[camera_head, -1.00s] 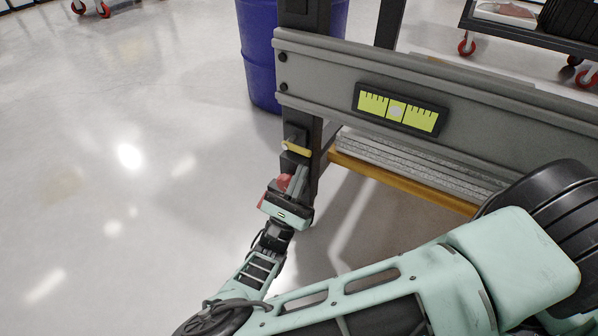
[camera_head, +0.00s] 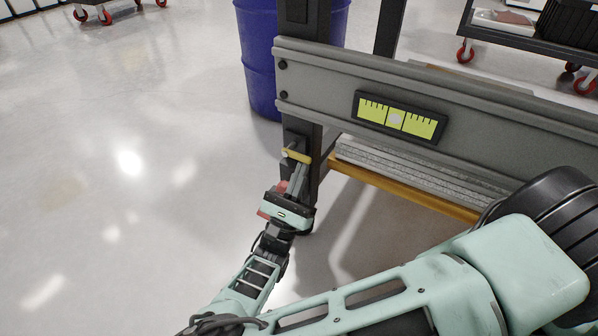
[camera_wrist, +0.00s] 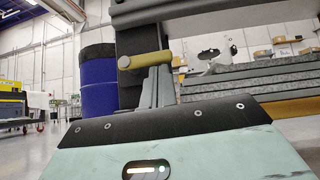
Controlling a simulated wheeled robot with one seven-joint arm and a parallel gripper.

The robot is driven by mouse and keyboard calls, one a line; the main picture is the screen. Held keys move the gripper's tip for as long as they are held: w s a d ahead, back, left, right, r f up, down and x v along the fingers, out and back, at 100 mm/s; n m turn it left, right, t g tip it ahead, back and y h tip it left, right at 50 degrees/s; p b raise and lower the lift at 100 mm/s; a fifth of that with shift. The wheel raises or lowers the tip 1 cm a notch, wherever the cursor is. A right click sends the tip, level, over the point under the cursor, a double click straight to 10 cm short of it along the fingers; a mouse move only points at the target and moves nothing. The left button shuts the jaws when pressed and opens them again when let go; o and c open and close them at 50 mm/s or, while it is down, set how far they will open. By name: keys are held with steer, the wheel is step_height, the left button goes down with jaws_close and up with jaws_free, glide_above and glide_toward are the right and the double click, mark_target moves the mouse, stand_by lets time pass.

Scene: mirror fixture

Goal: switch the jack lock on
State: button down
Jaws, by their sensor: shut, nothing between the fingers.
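The jack lock appears as a short yellow bar (camera_head: 297,156) on the dark upright post at the left end of the grey beam. It lies roughly crosswise. My gripper (camera_head: 300,169) is just below the bar, its fingers pointing up toward it. In the wrist view the yellow bar (camera_wrist: 147,61) sits right at the tips of my closed fingers (camera_wrist: 158,72), slightly above them. I cannot tell whether they touch it. The fingers are shut with nothing between them. A red part (camera_head: 281,187) shows beside my gripper, partly hidden by it.
The grey beam (camera_head: 330,75) with a yellow-green level gauge (camera_head: 397,117) runs to the right. A blue barrel (camera_head: 258,75) stands behind the post. Grey slabs (camera_head: 420,168) and a yellow rail (camera_head: 400,195) lie under the beam. The floor to the left is clear.

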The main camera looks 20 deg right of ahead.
mark_target(301, 154)
steer(key=shift+s+r+n+t+y+p, duration=0.1)
steer(key=shift+r+n+t+y+p, duration=0.15)
steer(key=shift+n+t+p, duration=0.3)
steer(key=n+t+y+p, duration=0.1)
steer(key=n, duration=0.1)
steer(key=r+n+t+y+p, duration=0.1)
steer(key=y+p, duration=0.1)
steer(key=n+t+y+p, duration=0.1)
steer(key=n+p, duration=0.1)
steer(key=shift+s+d+r+n+y, duration=0.25)
steer(key=shift+r+n, duration=0.1)
steer(key=shift+r, duration=0.05)
steer(key=r+n+y+p, duration=0.1)
steer(key=n+y+p, duration=0.3)
steer(key=n+p, duration=0.1)
steer(key=r+n+g+y+p, duration=0.1)
steer(key=r+n+y+p, duration=0.1)
steer(key=n+y+p, duration=0.2)
steer(key=r+n+y+p, duration=0.1)
steer(key=n+y+p, duration=0.3)
steer(key=n+p, duration=0.3)
steer(key=shift+w+a+r+n+g+y+p, duration=0.2)
steer(key=shift+n+g+y+p, duration=0.15)
steer(key=shift+p, duration=1.45)
steer(key=shift+s+d+f, duration=0.1)
steer(key=shift+d, duration=0.05)
